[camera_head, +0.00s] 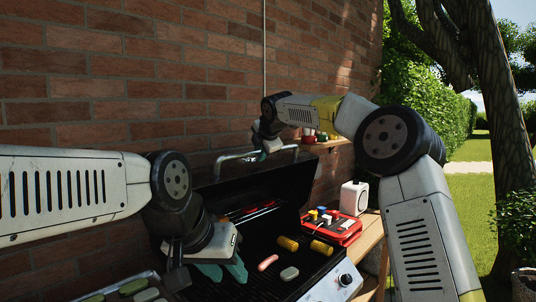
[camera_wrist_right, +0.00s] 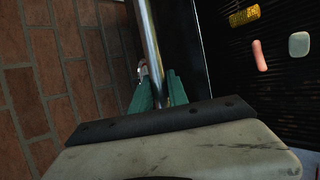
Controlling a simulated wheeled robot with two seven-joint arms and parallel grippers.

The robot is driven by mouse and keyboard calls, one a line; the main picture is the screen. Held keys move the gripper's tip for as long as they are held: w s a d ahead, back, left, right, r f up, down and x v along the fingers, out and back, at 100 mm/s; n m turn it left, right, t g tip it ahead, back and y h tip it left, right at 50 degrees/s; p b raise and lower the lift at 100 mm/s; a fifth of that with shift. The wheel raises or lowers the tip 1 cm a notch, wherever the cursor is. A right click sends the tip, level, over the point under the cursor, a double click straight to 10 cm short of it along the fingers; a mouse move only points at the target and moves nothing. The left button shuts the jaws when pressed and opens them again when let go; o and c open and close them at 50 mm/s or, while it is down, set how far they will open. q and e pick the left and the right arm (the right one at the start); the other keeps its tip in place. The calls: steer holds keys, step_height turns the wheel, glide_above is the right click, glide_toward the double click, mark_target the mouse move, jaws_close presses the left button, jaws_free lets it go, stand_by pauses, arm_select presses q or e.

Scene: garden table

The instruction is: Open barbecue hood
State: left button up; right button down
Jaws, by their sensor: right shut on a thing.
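The barbecue hood (camera_head: 285,182) is black and stands raised at the back of the grill, near the brick wall. Its metal bar handle (camera_head: 232,156) runs along the upper edge; the bar (camera_wrist_right: 150,42) also crosses the right wrist view. My right gripper (camera_head: 262,155) is shut on the handle, with its green fingers (camera_wrist_right: 158,94) around the bar. My left gripper (camera_head: 224,270) is low over the left part of the grill. Its green fingers look spread apart and empty. My left arm hides the grill's left side.
On the grill grate lie yellow corn pieces (camera_head: 288,243), a sausage (camera_head: 267,262) and a grey-green oval piece (camera_head: 289,273). A red tray (camera_head: 335,228) with small items and a white box (camera_head: 354,198) stand on the wooden side table. A food tray (camera_head: 128,288) is at lower left.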

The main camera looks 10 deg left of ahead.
steer(key=c, duration=1.3)
jaws_free()
steer(key=shift+f, duration=0.1)
steer(key=shift+d, duration=0.1)
steer(key=v, duration=0.7)
steer(key=shift+s+r, duration=0.3)
steer(key=shift+r, duration=0.05)
